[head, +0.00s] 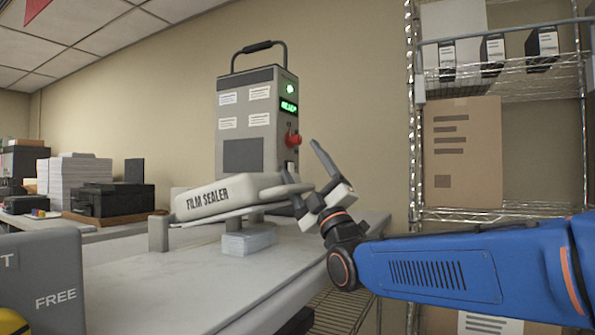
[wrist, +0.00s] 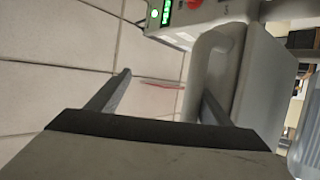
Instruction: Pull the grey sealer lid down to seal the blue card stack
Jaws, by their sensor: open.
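The grey sealer lid (head: 225,195), marked FILM SEALER, is raised and slightly tilted above the counter. A pale handle (wrist: 204,82) projects from the lid (wrist: 265,85) in the wrist view. The blue card stack (head: 248,242) lies on the counter under the lid, with a gap between them. My gripper (head: 304,172) is open at the lid's right end, close to the handle. In the wrist view, the handle shows by the right finger of my gripper (wrist: 163,88); I cannot tell whether they touch. Nothing is held.
A grey control box (head: 247,130) with a green display and red knob stands behind the lid. A wire shelf (head: 500,97) with cartons is at the right. A grey bin marked FREE (head: 50,270) is at front left. The counter's front (head: 170,295) is clear.

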